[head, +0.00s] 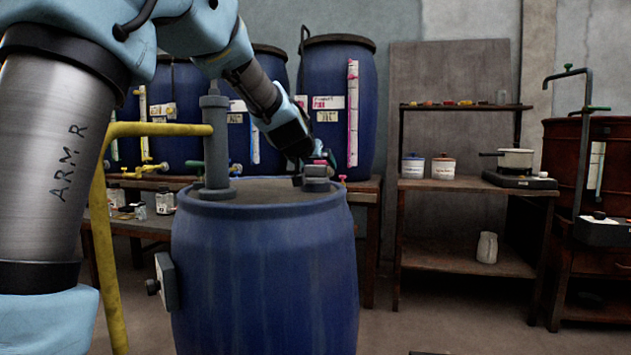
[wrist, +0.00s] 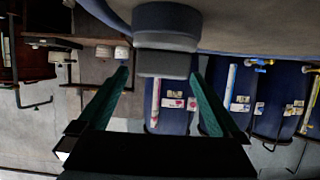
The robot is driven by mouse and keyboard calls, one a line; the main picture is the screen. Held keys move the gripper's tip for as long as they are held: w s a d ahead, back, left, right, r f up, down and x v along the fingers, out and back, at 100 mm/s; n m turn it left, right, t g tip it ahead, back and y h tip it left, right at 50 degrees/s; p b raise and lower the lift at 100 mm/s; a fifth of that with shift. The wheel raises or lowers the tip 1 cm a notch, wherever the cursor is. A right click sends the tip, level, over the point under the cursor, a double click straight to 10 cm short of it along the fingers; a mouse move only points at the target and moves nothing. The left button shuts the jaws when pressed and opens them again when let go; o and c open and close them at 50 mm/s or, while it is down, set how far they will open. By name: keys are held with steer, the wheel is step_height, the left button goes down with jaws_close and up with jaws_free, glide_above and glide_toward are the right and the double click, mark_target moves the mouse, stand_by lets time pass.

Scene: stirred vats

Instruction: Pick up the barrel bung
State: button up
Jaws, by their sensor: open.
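The barrel bung (head: 316,185) is a grey plug with a wide round base and a narrower block on top. It sits at the right side of the lid of the blue barrel (head: 265,270). In the wrist view the bung (wrist: 166,42) is at the top centre, with its narrow block towards me. My gripper (head: 312,158) is just above the bung at the end of my arm. In the wrist view its two green fingers (wrist: 160,76) are apart, with tips on either side of the block's near end. I see no contact, and cannot tell how deep the block lies between them.
A grey upright post (head: 216,145) with a yellow pipe (head: 160,129) rises from the left of the lid. Blue vats (head: 335,80) stand on a bench behind. A wooden shelf (head: 460,182) with jars and a pot is at right. Open floor lies right of the barrel.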

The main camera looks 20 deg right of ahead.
mark_target(318, 169)
steer(key=x, duration=0.4)
steer(key=shift+w+d+f+b, duration=0.1)
steer(key=shift+w+f+b, duration=0.2)
steer(key=shift+f+b, duration=0.1)
steer(key=c, duration=1.2)
steer(key=shift+r, duration=0.1)
